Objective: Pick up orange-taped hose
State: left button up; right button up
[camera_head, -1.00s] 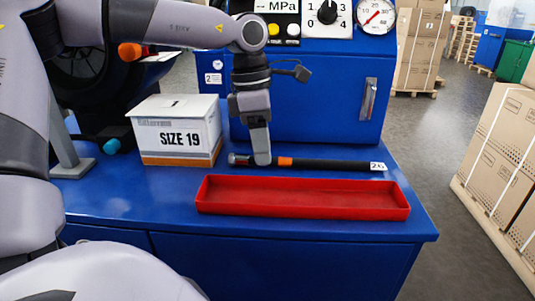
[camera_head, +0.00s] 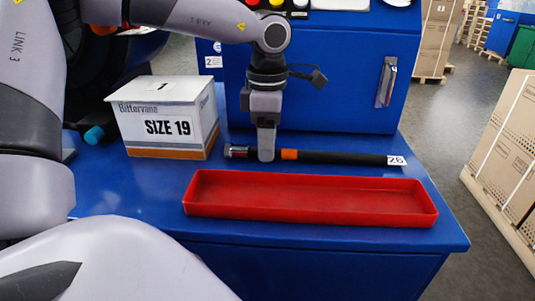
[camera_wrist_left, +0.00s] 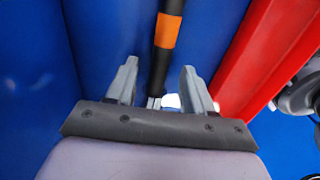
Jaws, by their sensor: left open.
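The orange-taped hose (camera_head: 340,158) is black and lies on the blue bench behind the red tray. It has an orange tape band, a metal fitting at its left end and a white tag marked 26 at its right end. My left gripper (camera_head: 266,156) points down at the hose, just left of the tape. In the left wrist view the hose (camera_wrist_left: 161,62) runs between the two spread fingers of my left gripper (camera_wrist_left: 158,92), with a gap on each side. My right gripper is not seen.
A red tray (camera_head: 310,216), empty, stands along the bench front. A white box marked SIZE 19 (camera_head: 165,130) stands to the left. The blue machine (camera_head: 335,85) rises behind the hose. The blue bench top (camera_head: 120,195) is bare left of the tray.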

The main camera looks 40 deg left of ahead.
pick_arm(q)
jog(key=shift+f, duration=0.8)
grip_shut()
jog(key=shift+r, duration=0.1)
jog(key=shift+r, duration=0.1)
